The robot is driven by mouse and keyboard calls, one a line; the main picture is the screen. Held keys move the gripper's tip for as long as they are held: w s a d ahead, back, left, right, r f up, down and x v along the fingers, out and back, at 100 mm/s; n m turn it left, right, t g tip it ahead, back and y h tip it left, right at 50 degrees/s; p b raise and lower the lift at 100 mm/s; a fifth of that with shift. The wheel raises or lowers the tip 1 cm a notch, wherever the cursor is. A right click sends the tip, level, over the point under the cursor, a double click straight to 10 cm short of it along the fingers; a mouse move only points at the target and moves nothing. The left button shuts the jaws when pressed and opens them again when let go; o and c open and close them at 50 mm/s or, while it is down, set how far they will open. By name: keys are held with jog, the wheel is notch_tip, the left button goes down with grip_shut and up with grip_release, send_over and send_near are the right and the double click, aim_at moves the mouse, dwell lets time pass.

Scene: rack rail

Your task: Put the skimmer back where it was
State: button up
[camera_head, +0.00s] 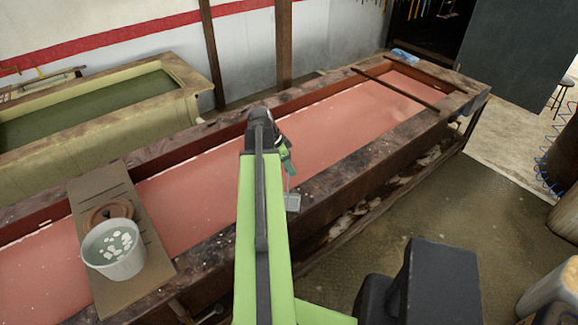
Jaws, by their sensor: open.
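My gripper (283,147) is at the end of my raised arm, above the near side of the long trough with pink liquid. It is small and partly hidden by my arm, and its jaws are open. Just below it is a thin dark-green piece with a small flat grey part (292,202) at its lower end, over the trough's near rim. This may be the skimmer; I cannot tell whether it touches the jaws or the rim.
The trough (340,180) runs from lower left to upper right. A plank (150,245) across it holds a bucket (114,250) of white pieces. Bars (398,88) cross its far end. A green-filled tank (95,130) stands behind.

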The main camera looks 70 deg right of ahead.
jog(key=p+v, duration=0.9)
jog(key=v, duration=0.2)
jog(key=shift+f, duration=0.1)
jog(key=w+a+f+n+t, duration=0.1)
jog(key=w+a+n+t, duration=0.1)
jog(key=w+a+n, duration=1.55)
jog(key=w+a+n+y, duration=0.1)
jog(key=w+a+n, duration=0.2)
jog(key=a, duration=1)
jog(key=w+a+n+t+y, duration=0.1)
jog(key=w+a+n, duration=0.3)
jog(key=a, duration=1)
jog(key=w+a+n, duration=0.3)
jog(key=w+a, duration=0.3)
jog(key=a, duration=0.7)
jog(key=shift+w+a+f+n+y, duration=0.25)
jog(key=shift+w+f+n+y, duration=0.1)
jog(key=shift+w+f+y, duration=0.05)
